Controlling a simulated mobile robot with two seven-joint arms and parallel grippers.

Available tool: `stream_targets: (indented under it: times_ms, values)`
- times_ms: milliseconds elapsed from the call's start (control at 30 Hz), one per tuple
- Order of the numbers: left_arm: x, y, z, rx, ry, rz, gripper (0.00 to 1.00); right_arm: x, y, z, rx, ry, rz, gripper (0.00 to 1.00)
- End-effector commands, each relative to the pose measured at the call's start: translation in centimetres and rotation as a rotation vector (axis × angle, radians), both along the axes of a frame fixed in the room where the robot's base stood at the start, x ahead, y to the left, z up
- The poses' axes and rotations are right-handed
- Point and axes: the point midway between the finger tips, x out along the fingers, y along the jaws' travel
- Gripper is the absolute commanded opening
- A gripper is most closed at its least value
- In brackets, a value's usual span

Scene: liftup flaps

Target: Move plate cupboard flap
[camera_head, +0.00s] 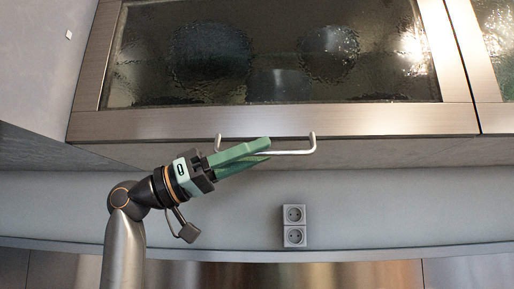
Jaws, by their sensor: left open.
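The plate cupboard flap (275,122) fills the top of the head view. It has a brushed metal frame around textured glass and looks shut, with dark round shapes blurred behind the glass. A light bar handle (295,152) is fixed along its lower edge. My left gripper (268,149) comes up from the lower left, with its green fingers pointing right at the left part of the handle. The fingers are apart and overlap the handle in the picture; I cannot tell whether they touch it. My right gripper is not in view.
A second glass-fronted flap (492,40) adjoins on the right. A pale side panel (38,65) stands on the left. A double wall socket (294,226) is on the grey wall below. The space under the cupboard right of my gripper looks free.

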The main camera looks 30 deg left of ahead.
Motion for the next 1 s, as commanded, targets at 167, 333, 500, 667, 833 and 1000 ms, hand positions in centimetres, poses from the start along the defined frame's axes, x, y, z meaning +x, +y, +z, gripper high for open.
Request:
stream_targets:
  times_ms: [167, 333, 500, 667, 833, 1000]
  values:
    - [0.31, -0.54, 0.22, 0.000, -0.001, 0.000, 0.43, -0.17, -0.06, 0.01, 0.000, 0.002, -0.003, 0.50]
    - [0.30, -0.53, 0.20, 0.001, 0.000, 0.000, 0.43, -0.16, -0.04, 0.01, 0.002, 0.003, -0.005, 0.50]
    - [0.29, -0.51, 0.20, 0.001, 0.000, 0.000, 0.28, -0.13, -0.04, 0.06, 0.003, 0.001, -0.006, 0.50]
    - [0.28, -0.50, 0.19, 0.001, 0.000, 0.000, 0.10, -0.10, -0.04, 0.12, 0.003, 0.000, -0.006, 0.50]
    - [0.28, -0.50, 0.19, 0.001, 0.000, 0.000, 0.00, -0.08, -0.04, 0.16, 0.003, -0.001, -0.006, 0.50]
    - [0.28, -0.49, 0.19, 0.001, 0.000, 0.000, 0.00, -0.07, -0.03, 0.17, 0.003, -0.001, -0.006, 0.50]
